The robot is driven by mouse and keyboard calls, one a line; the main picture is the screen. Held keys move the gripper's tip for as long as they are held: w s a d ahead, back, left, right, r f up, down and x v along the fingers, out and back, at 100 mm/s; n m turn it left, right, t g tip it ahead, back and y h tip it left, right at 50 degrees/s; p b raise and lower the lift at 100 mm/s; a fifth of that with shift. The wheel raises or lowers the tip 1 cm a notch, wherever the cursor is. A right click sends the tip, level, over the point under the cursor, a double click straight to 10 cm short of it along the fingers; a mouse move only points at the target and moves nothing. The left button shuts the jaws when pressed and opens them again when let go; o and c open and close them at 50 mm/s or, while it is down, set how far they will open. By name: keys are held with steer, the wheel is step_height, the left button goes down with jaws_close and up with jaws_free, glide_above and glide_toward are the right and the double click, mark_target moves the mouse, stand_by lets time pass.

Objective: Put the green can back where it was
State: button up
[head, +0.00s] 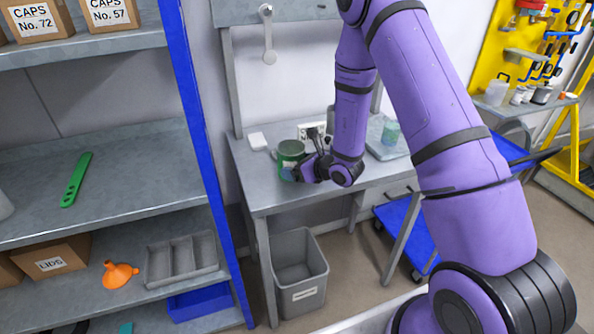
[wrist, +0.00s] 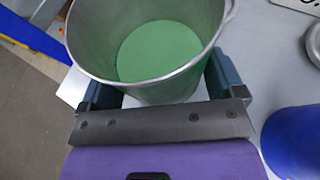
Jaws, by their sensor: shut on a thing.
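The green can (head: 290,157) is at the left part of the grey workbench (head: 262,190) in the head view. It looks upright and open at the top. My gripper (head: 299,171) is at its right front side, shut on it. In the wrist view the can (wrist: 160,90) sits between the two fingers of my gripper (wrist: 163,86), with a grey inner wall and a green inside bottom. Whether the can touches the bench top cannot be told.
A greenish jar (head: 391,132) stands on a tray at the right. A blue round object (wrist: 294,140) is close right of my gripper. A grey bin (head: 299,272) stands below the bench; shelves (head: 117,175) are left.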

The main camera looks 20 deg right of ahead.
steer(key=shift+f, duration=0.75)
steer(key=shift+f, duration=0.1)
steer(key=o, duration=0.9)
steer(key=shift+o, duration=0.2)
